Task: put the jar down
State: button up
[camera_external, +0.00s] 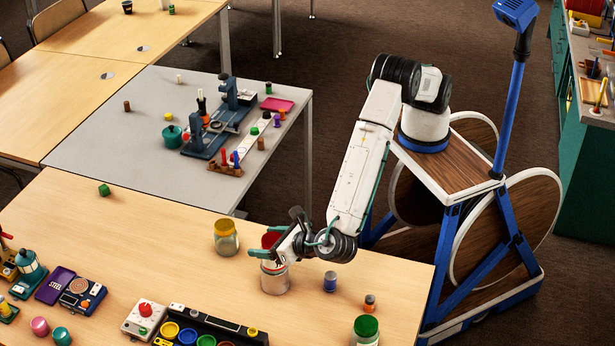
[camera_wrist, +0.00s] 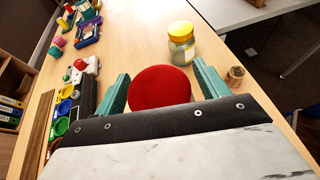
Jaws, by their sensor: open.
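A glass jar (camera_external: 275,280) with a red lid stands upright on the wooden table, near its right part. In the wrist view the red lid (camera_wrist: 160,88) fills the space between my fingers. My gripper (camera_external: 268,250) is open, with its green fingers (camera_wrist: 160,75) on either side of the jar's top. I cannot tell if a finger touches the lid. The jar's body is hidden under its lid in the wrist view. A yellow-lidded jar (camera_external: 226,240) stands to the left and farther back; it also shows in the wrist view (camera_wrist: 182,48).
A green-lidded jar (camera_external: 365,331) stands at the front right. A small blue-labelled container (camera_external: 330,283) and a small orange one (camera_external: 370,303) are to the right. A tray of coloured cups (camera_external: 205,332) lies in front.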

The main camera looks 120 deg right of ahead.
jog(key=shift+r, duration=0.2)
jog(key=v, duration=1.2)
jog(key=s+d+r+m+g+y, duration=0.1)
jog(key=s+d+r+m+g, duration=0.1)
jog(key=s+d+r+m, duration=0.5)
jog(key=s+d+r+g+y, duration=0.15)
jog(key=d+r, duration=0.35)
jog(key=d, duration=0.6)
jog(key=s+d+r+m+g+y, duration=0.1)
jog(key=s+d+r+m+g, duration=0.3)
jog(key=d, duration=0.4)
jog(key=s+d+r+m+y, duration=0.25)
jog(key=s+d+m, duration=0.3)
jog(key=s, duration=0.55)
jog(key=s+d+r+m+y, duration=0.1)
jog(key=s+d+m+y, duration=0.35)
jog(key=s, duration=0.65)
jog(key=s+f+m+t, duration=0.1)
jog(key=s+f+m, duration=0.2)
jog(key=s, duration=0.4)
jog(key=shift+s+d+m+y, duration=0.25)
jog(key=shift+d+m+y, duration=0.1)
jog(key=shift+m, duration=0.15)
